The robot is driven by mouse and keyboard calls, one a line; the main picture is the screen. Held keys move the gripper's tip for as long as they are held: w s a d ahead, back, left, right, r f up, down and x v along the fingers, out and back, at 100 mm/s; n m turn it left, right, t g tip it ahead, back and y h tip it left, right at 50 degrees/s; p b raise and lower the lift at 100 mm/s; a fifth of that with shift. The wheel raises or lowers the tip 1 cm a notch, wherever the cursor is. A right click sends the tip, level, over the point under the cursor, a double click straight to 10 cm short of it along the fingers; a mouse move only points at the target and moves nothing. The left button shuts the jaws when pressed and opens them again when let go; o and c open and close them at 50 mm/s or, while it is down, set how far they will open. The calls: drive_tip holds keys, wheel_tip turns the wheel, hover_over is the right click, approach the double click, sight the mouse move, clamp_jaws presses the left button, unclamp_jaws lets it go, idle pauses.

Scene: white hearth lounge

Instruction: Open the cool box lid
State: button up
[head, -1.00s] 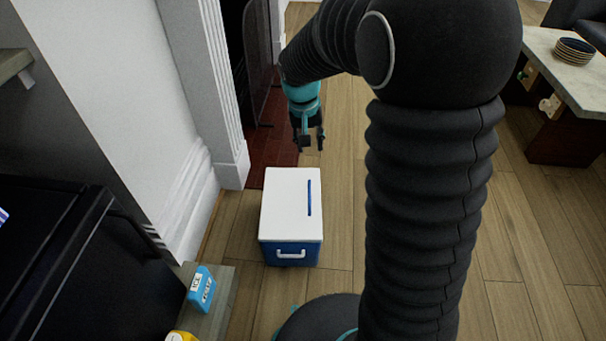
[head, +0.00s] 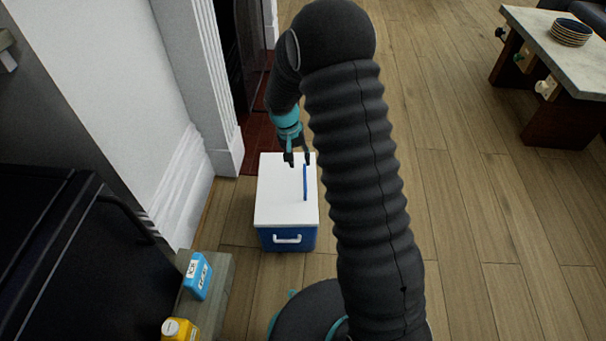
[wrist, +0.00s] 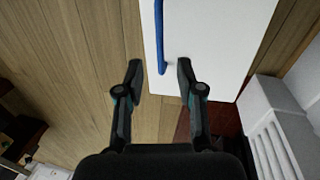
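The cool box (head: 287,238) stands on the wooden floor, blue with a white carry handle on its near side. Its white lid (head: 278,205) is shut and has a long blue bar handle (head: 305,183) near its right edge. In the wrist view the lid (wrist: 215,45) fills the upper middle, with the end of the blue handle (wrist: 160,40) between the lines of my fingers. My gripper (head: 298,162) is open above the far end of the lid, fingers pointing down. In the wrist view my gripper (wrist: 160,72) is empty, and its fingertips look apart from the handle.
A white fluted wall trim (head: 228,150) stands close to the left of the box. A low bench (head: 213,305) with a blue ice pack (head: 197,276) and a yellow bottle (head: 180,330) is at the lower left. A table (head: 560,55) with stacked plates is far right. Floor right of the box is clear.

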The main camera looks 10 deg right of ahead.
sight(305, 177)
drive_tip(key=f, duration=0.3)
drive_tip(key=d+f, duration=0.1)
drive_tip(key=f, duration=0.3)
drive_tip(key=shift+s+d+b, duration=0.15)
drive_tip(key=shift+d+b, duration=0.05)
drive_tip(key=shift+b, duration=0.1)
clamp_jaws()
